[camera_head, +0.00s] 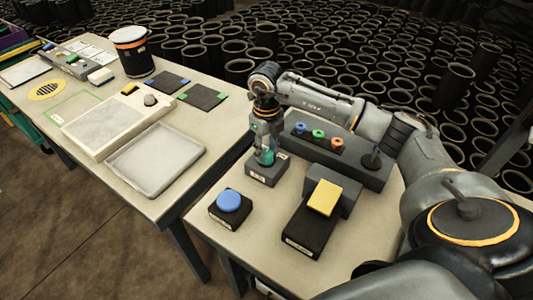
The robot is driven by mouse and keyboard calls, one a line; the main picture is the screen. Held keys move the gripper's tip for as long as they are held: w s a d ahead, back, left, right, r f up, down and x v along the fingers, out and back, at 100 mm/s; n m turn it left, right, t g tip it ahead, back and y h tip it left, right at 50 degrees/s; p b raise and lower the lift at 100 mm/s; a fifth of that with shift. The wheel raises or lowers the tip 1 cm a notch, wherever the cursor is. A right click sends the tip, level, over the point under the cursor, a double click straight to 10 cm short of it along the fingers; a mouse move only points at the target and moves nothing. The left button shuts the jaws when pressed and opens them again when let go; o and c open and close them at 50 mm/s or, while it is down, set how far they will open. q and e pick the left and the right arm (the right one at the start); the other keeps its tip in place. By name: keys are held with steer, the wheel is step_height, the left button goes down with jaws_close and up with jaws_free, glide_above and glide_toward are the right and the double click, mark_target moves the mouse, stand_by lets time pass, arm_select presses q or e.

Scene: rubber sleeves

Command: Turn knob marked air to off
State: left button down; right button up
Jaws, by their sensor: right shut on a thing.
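A small dark box (262,178) with a pale label on its front stands on the right-hand table; the label's lettering is too small to read surely. My right gripper (266,158) points down onto the top of this box and is shut on the knob there. The fingers largely hide the knob, so its pointer and setting cannot be told. A teal patch shows between the fingers. My left gripper is not in view.
Close by stand a box with a blue button (229,200), a block with a yellow paddle (325,198), and a panel with coloured rings (318,134) and a dark lever (371,159). The left table holds a grey tray (155,187) and a dark canister (131,56). Black sleeves fill the floor behind.

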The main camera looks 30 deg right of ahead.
mark_target(266, 153)
steer(key=shift+n+b, duration=0.65)
steer(key=shift+n, duration=0.65)
steer(key=o, duration=1.2)
steer(key=shift+c, duration=0.2)
step_height(266, 153, up, 12)
